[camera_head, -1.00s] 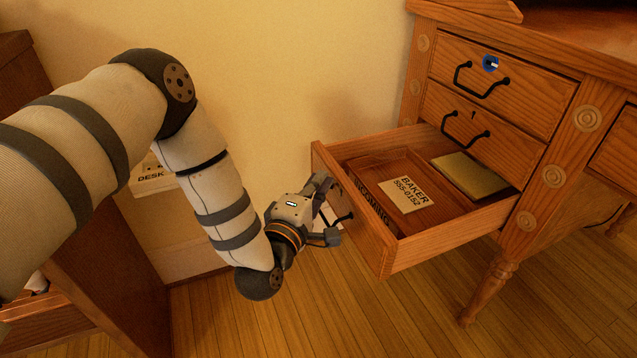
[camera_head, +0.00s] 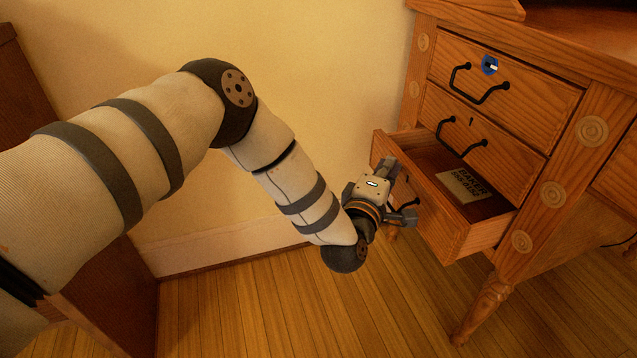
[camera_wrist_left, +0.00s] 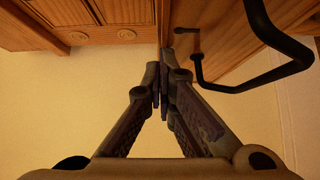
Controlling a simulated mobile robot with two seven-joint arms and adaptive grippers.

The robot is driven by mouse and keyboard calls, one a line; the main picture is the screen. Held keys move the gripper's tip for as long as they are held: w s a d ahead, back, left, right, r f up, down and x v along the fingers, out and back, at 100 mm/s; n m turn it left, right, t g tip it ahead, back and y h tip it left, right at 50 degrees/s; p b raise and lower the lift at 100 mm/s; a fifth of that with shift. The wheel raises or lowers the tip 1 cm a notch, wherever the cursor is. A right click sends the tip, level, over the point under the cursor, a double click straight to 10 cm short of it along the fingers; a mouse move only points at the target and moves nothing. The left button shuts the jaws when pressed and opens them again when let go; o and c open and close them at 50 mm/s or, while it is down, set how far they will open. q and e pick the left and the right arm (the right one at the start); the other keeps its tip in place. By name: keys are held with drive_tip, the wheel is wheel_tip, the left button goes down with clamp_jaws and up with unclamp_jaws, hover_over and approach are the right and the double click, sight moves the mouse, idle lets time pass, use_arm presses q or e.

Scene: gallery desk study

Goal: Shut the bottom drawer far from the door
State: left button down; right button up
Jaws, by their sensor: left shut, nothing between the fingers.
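The bottom drawer (camera_head: 447,222) of the wooden desk is partly open, in the head view at the right. A card with printed text (camera_head: 463,184) lies inside it. My left gripper (camera_head: 408,190) is shut and empty, at the drawer's outer front face. In the left wrist view, the closed fingertips (camera_wrist_left: 164,75) are at the edge of the drawer front (camera_wrist_left: 215,45), with the black drawer handle (camera_wrist_left: 262,62) to their right. I cannot tell whether they touch the wood. My right gripper is in neither view.
Two drawers above, the top one (camera_head: 535,95) and the middle one (camera_head: 515,158), are shut and have black handles. A blue tag (camera_head: 490,65) is on the top drawer. A dark wooden piece of furniture (camera_head: 110,285) stands at the left. The wooden floor (camera_head: 240,315) between is clear.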

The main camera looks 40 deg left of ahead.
use_arm(q)
drive_tip(key=w+d+b, duration=0.1)
drive_tip(key=w+d, duration=0.1)
drive_tip(key=w+d+b, duration=0.1)
drive_tip(key=w+d, duration=0.1)
drive_tip(key=w, duration=0.1)
drive_tip(key=w+d+b, duration=0.2)
drive_tip(key=w, duration=0.1)
drive_tip(key=shift+w+f, duration=0.15)
drive_tip(key=shift+f, duration=0.1)
drive_tip(key=shift+w+d+r+b, duration=0.15)
drive_tip(key=shift+w+d+b, duration=0.35)
drive_tip(key=shift+w, duration=0.15)
drive_tip(key=shift+r, duration=0.15)
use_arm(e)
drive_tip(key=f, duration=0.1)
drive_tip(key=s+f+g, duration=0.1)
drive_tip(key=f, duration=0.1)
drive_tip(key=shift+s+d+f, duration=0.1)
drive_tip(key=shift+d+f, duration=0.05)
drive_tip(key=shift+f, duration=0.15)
use_arm(q)
drive_tip(key=shift+w+r, duration=0.1)
